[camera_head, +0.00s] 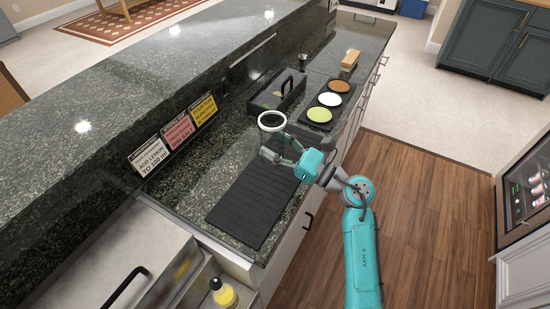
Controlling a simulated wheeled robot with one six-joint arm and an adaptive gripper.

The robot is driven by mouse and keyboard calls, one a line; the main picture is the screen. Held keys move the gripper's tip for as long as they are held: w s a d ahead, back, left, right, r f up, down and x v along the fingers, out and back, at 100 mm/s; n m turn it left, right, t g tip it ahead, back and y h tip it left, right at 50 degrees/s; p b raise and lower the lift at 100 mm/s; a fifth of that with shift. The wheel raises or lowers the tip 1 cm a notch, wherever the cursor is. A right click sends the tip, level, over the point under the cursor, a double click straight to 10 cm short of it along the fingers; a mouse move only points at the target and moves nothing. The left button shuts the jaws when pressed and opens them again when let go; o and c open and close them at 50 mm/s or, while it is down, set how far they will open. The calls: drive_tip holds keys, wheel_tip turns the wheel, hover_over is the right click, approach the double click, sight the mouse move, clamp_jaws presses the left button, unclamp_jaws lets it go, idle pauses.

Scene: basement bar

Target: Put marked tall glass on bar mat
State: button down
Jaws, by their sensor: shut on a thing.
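The tall glass (271,121) shows as a clear body with a white ring at its top. It looks upright. My gripper (279,152) is shut on the glass from the right side. The black ribbed bar mat (252,208) lies on the dark granite counter. The gripper and glass are over or just beyond the mat's far end. The glass's base is partly hidden by my gripper, and I cannot tell whether it touches the mat. Any mark on the glass is too small to make out.
A black caddy (291,103) stands beyond the glass. A black tray with green, white and brown rounds (329,99) is to its right. Several recipe cards (178,131) lean on the raised ledge at left. A yellow bottle (224,293) stands near the front. Most of the mat is clear.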

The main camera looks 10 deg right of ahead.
drive_tip(key=shift+f, duration=2.25)
drive_tip(key=shift+f, duration=0.15)
drive_tip(key=shift+c, duration=1.4)
unclamp_jaws()
drive_tip(key=shift+r, duration=0.2)
drive_tip(key=v, duration=1.2)
